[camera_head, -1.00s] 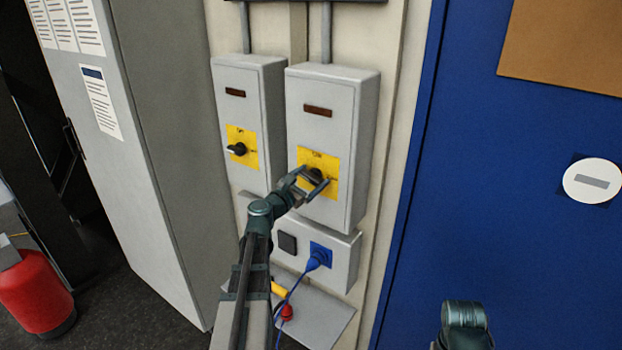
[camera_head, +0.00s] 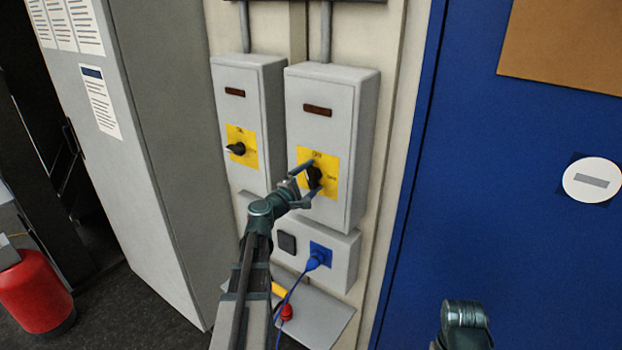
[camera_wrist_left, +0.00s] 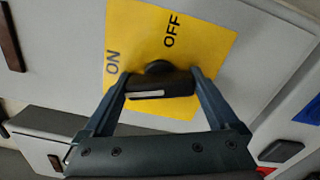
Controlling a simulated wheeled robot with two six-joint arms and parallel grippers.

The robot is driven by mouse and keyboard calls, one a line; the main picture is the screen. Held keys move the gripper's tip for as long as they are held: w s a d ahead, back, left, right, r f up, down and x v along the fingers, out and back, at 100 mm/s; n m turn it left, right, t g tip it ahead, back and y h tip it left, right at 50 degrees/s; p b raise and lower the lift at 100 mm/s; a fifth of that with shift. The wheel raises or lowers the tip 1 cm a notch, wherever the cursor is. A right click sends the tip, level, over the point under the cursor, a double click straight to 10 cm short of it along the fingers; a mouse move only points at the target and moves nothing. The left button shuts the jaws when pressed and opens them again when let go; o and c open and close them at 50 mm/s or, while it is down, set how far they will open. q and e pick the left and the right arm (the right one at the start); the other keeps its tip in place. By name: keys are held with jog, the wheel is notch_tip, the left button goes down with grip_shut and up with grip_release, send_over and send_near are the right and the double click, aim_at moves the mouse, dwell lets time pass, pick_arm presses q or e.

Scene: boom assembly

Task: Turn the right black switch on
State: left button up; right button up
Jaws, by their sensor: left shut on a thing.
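The right black switch (camera_head: 313,177) sits on a yellow plate (camera_head: 330,166) on the right grey box. My left gripper (camera_head: 308,182) is shut on it, one finger at each end of the handle. In the head view the handle stands roughly upright. In the left wrist view the black handle (camera_wrist_left: 160,85) lies between the fingertips (camera_wrist_left: 160,80), its white mark on the half toward the word ON. OFF is printed on another side of the plate. My right gripper is not in view; only part of my right arm shows at the bottom right.
The left black switch (camera_head: 236,149) is on the left grey box (camera_head: 245,90), its handle roughly level. Below are a socket box with a blue plug (camera_head: 318,259) and cable, and a small shelf (camera_head: 318,318). A blue door (camera_head: 500,180) is right, a grey cabinet (camera_head: 150,190) left.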

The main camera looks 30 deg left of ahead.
pick_arm(q)
jog(key=shift+f+m, duration=0.1)
jog(key=shift+m, duration=1.9)
jog(key=o, duration=1)
jog(key=shift+s, duration=0.1)
jog(key=s+a, duration=0.1)
jog(key=s, duration=1.2)
jog(key=shift+s, duration=0.35)
